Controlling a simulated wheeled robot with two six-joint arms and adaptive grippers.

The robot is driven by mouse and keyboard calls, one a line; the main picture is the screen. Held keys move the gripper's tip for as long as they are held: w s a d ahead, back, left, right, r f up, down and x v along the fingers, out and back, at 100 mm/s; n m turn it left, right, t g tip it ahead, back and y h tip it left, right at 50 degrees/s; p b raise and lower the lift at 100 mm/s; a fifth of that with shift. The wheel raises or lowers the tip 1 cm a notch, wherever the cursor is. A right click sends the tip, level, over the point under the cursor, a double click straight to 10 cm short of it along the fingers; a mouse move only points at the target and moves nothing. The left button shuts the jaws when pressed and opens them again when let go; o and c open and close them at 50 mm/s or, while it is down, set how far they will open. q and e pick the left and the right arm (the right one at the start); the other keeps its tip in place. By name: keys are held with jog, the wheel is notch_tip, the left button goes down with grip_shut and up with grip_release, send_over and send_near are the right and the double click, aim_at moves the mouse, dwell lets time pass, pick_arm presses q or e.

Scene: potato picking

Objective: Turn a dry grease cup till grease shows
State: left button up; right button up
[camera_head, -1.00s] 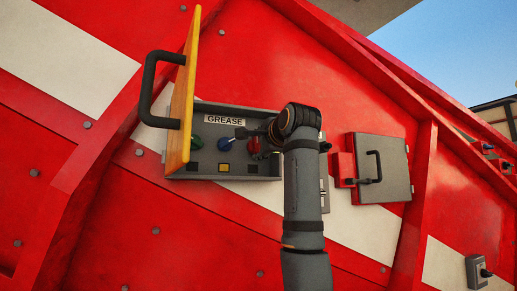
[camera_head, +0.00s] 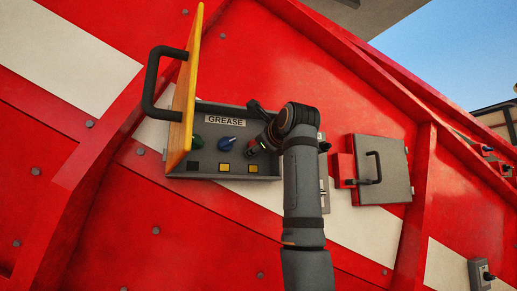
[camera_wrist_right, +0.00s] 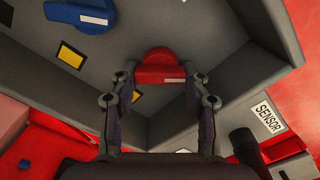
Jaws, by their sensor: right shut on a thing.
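The open box labelled GREASE (camera_head: 240,114) holds a green cup (camera_head: 197,141), a blue cup (camera_head: 232,145) and a red cup (camera_head: 253,147). Below them, the left window (camera_head: 193,167) is dark, while the middle window (camera_head: 224,168) and right window (camera_head: 252,168) show yellow. My right gripper (camera_wrist_right: 160,80) is shut on the red cup (camera_wrist_right: 160,65), with a finger on either side. The blue cup (camera_wrist_right: 82,12) and its yellow window (camera_wrist_right: 70,57) also show in the right wrist view. The red cup's window (camera_wrist_right: 136,97) is partly hidden by a finger. My left gripper is not in view.
The yellow door (camera_head: 184,95) with its black handle (camera_head: 150,85) stands open at the box's left. A closed grey box (camera_head: 384,165) sits to the right of my arm. A SENSOR label (camera_wrist_right: 268,114) and a black knob are near the right finger in the wrist view.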

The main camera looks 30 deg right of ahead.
jog(key=shift+w+f+m, duration=0.1)
jog(key=shift+f+m, duration=0.2)
jog(key=shift+m, duration=0.6)
jog(key=shift+a, duration=0.1)
jog(key=o, duration=1.2)
jog(key=shift+r, duration=0.2)
jog(key=shift+c, duration=0.2)
jog(key=v, duration=1.2)
jog(key=shift+c, duration=0.4)
